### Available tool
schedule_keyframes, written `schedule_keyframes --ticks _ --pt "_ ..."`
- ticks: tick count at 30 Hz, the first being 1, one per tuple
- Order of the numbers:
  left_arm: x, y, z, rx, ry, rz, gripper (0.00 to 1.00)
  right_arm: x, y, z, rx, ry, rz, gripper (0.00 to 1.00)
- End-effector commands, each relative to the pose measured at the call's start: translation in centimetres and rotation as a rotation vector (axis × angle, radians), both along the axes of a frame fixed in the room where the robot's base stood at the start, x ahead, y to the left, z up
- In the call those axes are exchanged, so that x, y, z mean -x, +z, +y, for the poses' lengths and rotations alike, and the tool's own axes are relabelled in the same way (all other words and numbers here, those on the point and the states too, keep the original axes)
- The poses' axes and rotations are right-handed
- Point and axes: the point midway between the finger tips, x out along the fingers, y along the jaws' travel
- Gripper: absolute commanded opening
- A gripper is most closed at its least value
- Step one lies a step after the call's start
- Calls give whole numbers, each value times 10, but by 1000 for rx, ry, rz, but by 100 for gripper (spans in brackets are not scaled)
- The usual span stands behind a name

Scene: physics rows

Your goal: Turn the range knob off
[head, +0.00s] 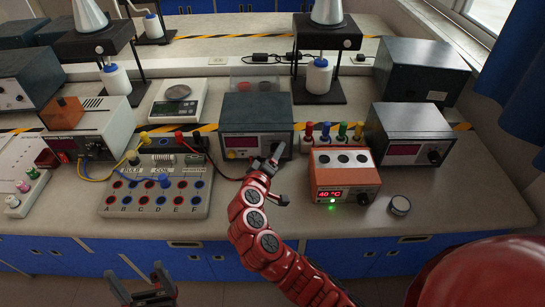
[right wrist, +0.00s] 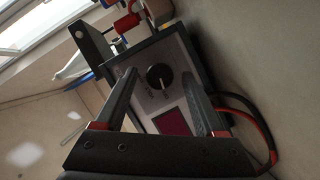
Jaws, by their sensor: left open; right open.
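A round black knob (right wrist: 158,77) with a light pointer mark shows in the right wrist view, on the grey front panel of an instrument box above a dark red display. My right gripper (head: 279,174) is open in front of that box. In the right wrist view its fingers (right wrist: 161,75) appear on either side of the knob; contact cannot be told. My left gripper (head: 136,272) is open and empty, low at the front left.
A terminal board (head: 158,208) with cables stands left of my right arm. An orange-red heater box (head: 343,178) showing 40 °C and a small round grey part (head: 400,205) are to its right. Another grey meter box (head: 410,122) stands further right. Burner stands (head: 325,80) are behind.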

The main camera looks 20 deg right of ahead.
Motion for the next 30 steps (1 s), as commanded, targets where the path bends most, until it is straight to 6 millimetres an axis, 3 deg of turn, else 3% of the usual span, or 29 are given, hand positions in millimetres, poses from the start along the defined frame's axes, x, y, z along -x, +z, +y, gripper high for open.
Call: schedule_keyframes --ticks 5,8,18,24,30 --pt "0 -3 0 0 0 0 89 9 2 9 2 5 -3 72" --pt "0 -7 0 0 0 0 89 24 5 19 0 8 -3 72" --pt "0 -23 0 0 0 0 89 97 24 71 1 10 -3 72" --pt "0 -10 0 0 0 0 89 125 33 91 -3 6 2 72" --pt "0 -8 0 0 0 0 89 138 36 98 0 1 0 72"
